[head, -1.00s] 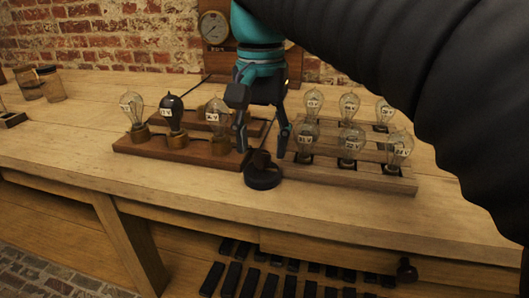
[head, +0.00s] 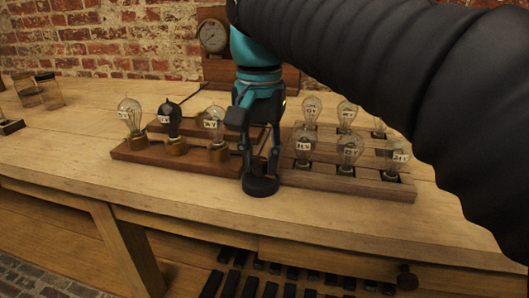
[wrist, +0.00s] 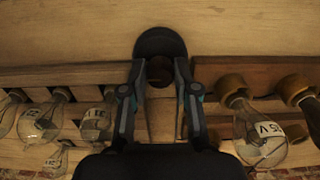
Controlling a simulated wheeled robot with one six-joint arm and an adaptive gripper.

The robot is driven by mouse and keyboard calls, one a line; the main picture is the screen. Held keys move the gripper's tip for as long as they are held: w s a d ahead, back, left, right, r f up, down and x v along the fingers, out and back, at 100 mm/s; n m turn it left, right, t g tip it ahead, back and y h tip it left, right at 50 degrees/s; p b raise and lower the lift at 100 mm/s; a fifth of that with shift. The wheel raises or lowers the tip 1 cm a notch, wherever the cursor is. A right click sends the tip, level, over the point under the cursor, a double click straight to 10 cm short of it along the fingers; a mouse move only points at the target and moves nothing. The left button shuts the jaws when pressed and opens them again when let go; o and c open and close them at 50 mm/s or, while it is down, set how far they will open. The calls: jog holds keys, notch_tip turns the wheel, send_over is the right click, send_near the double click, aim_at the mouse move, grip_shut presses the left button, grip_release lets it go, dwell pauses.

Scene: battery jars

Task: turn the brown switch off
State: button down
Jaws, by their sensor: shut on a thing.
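The brown switch has a round dark base (head: 261,188) that stands on the bench between two lamp boards, near their front edges. My gripper (head: 260,170) points down over it, its two fingers closed in on the switch's knob. In the wrist view the brown knob (wrist: 159,71) lies between the fingertips, with the dark disc of the base (wrist: 159,42) beyond them. The fingers hide much of the knob in the head view. I cannot read the switch's on or off position.
A brown board (head: 150,157) with bulbs, one of them dark (head: 170,121), stands close to the left. A wooden rack (head: 360,187) with several clear bulbs stands close to the right. A gauge panel (head: 213,37) and glass jars (head: 48,92) are behind. The bench front is clear.

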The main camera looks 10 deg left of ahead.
jog(key=shift+r+n, duration=0.1)
jog(key=shift+n, duration=0.2)
jog(key=n+p, duration=0.2)
jog(key=n, duration=0.1)
jog(key=shift+n, duration=0.3)
jog(key=n+p, duration=0.1)
jog(key=n, duration=0.3)
jog(key=shift+n, duration=0.3)
jog(key=n, duration=0.4)
jog(key=shift+w+n, duration=0.1)
jog(key=shift+n, duration=2.4)
jog(key=c, duration=0.9)
grip_release()
jog(key=shift+o, duration=0.2)
